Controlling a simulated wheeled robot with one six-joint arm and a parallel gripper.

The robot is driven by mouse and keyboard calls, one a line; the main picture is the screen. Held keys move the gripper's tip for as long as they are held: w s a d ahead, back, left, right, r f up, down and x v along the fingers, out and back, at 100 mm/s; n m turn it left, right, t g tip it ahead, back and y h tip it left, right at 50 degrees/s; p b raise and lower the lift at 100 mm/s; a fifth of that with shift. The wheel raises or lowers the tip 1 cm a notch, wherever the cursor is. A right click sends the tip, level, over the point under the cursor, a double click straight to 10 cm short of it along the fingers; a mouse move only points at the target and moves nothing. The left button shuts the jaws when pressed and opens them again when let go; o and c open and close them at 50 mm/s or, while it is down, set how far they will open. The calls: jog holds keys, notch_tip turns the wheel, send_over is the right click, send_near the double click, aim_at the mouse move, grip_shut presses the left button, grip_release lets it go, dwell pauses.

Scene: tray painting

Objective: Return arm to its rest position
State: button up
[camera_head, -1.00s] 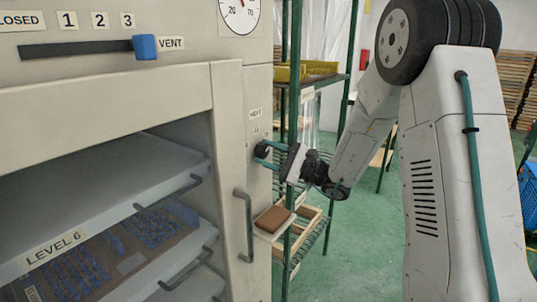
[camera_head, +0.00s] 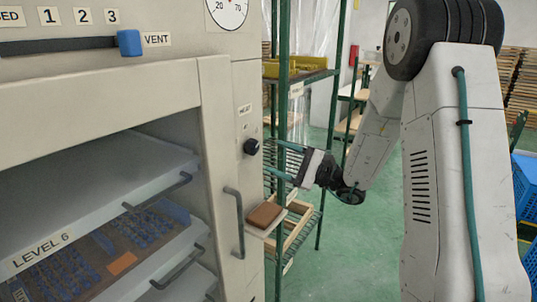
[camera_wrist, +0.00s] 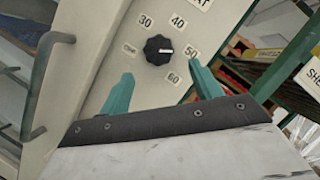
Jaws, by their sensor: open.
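My gripper (camera_head: 283,167) is open and empty, its teal fingers pointing left toward the cabinet's right front edge in the head view. It also shows in the wrist view (camera_wrist: 160,90), with its two fingers spread apart. Beyond them in the wrist view is a black heat knob (camera_wrist: 159,50) on the cabinet panel, ringed by numbers from 30 to 60. The knob also shows in the head view (camera_head: 251,147), apart from the fingers. My arm reaches in from the right, bent at the elbow.
The cabinet (camera_head: 215,130) fills the left, with a vent slider (camera_head: 129,43), pulled-out trays (camera_head: 60,250) and a vertical handle (camera_head: 238,222). A green rack (camera_head: 283,110) stands behind my gripper. Green floor is open between rack and arm.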

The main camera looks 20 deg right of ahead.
jog(key=shift+s+d+f, duration=0.15)
jog(key=shift+s+d, duration=0.1)
jog(key=shift+d, duration=0.1)
jog(key=s+a+f+n+g+h, duration=0.2)
jog(key=s+a+n+g, duration=0.2)
jog(key=s+g, duration=0.4)
jog(key=s+a+f+n+g+h, duration=0.25)
jog(key=s+a+g, duration=0.3)
jog(key=s, duration=0.35)
jog(key=s+d+r+n+t+h, duration=0.1)
jog(key=s+d+r+n+h, duration=0.2)
jog(key=s+n+h, duration=0.2)
jog(key=s+d+r+n+t+h, duration=0.1)
jog(key=s+d+r+n+h, duration=0.2)
jog(key=s+h, duration=0.4)
jog(key=shift+s+r+n, duration=0.65)
jog(key=shift+s+n, duration=0.2)
jog(key=shift+s, duration=1.7)
